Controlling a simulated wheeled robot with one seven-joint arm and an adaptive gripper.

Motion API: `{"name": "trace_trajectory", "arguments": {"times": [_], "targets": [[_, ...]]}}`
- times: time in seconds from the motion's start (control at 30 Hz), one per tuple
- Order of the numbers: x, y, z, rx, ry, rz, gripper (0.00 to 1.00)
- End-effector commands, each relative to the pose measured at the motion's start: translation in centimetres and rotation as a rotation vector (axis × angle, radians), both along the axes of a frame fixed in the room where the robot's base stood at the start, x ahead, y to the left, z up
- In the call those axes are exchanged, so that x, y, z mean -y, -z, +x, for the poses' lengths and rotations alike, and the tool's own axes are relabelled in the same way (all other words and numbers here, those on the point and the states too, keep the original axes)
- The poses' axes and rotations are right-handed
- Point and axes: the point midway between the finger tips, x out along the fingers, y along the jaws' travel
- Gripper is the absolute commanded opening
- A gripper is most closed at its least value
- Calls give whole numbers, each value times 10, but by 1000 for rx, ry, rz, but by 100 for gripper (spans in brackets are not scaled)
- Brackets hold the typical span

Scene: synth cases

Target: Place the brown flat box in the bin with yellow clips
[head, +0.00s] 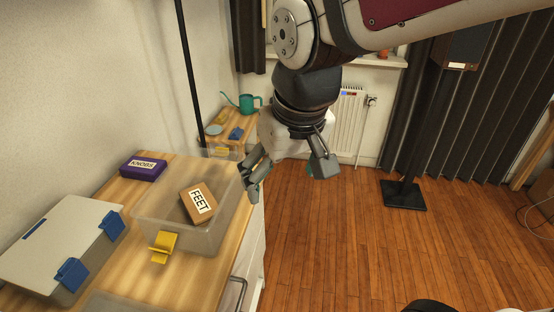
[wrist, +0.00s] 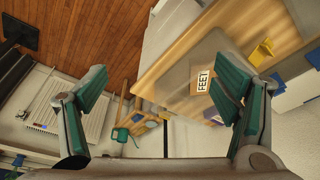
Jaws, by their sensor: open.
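The brown flat box (head: 197,205), labelled FEET, lies slanted within the outline of a translucent open bin (head: 150,211). It appears to be inside, but I cannot tell what it rests on. A yellow clip (head: 163,247) hangs at the bin's near side. In the wrist view the box (wrist: 201,84) is partly covered by the right finger, and a yellow clip (wrist: 261,52) shows beyond it. My gripper (head: 287,176) is open and empty, to the right of the bin by the counter's edge. It is apart from the box.
A purple KNOBS box (head: 143,166) sits at the back left. A lidded container with blue clips (head: 72,273) stands at the front left. A thin black pole (head: 190,75) rises behind. A teal watering can (head: 246,103) stands farther back. Open floor (head: 330,245) lies to the right.

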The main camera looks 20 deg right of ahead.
Motion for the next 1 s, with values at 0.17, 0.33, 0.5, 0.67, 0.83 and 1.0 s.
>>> {"name": "trace_trajectory", "arguments": {"times": [0.17,0.33,0.5,0.67,0.83,1.0], "targets": [[23,-6,-74,-28,39,7,82],[30,-1,-119,-53,58,14,82],[31,2,-135,-64,61,17,82],[31,3,-135,-65,61,17,82],[31,-2,-135,-60,61,17,82],[32,-34,-137,-13,60,13,82]]}}
